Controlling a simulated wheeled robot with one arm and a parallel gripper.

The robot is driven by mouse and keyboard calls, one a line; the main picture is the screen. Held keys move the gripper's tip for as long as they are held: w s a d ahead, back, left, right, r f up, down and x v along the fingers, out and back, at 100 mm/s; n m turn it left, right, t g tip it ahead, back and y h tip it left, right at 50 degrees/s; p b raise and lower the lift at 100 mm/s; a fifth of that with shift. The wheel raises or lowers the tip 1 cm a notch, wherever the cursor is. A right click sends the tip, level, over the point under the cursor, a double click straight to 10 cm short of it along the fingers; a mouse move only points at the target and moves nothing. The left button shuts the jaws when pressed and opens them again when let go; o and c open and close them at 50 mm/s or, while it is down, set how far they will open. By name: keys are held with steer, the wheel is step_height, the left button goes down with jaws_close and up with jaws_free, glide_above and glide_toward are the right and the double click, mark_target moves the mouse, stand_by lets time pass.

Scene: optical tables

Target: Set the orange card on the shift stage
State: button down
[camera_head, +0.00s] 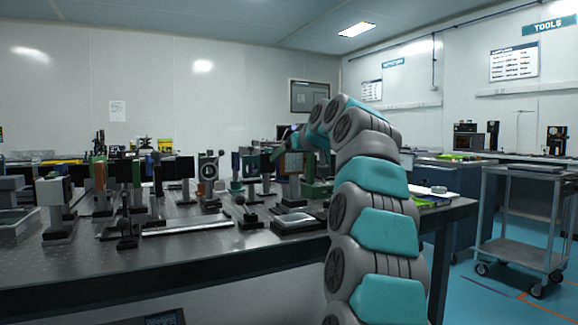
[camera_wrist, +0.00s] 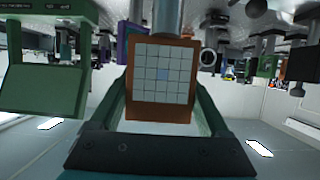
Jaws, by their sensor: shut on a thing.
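The orange card (camera_wrist: 162,114) fills the middle of the wrist view, which looks upside down. It has an orange frame around a pale grid with one bluish square. My gripper (camera_wrist: 162,84) is shut on it, with a green finger along each side. In the head view the card (camera_head: 292,163) shows above the table, left of my arm. A grey metal post (camera_wrist: 168,18) meets the card's edge in the wrist view; I cannot tell whether they touch. I cannot clearly pick out the shift stage among the crowded devices.
A green device (camera_wrist: 45,92) stands close beside the card. Several posts and mounts crowd the optical table (camera_head: 190,250), including a round-lens mount (camera_head: 208,170). A grey cart (camera_head: 520,215) stands at the right.

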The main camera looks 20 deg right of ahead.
steer(key=shift+f, duration=0.85)
steer(key=shift+f, duration=0.15)
jaws_free()
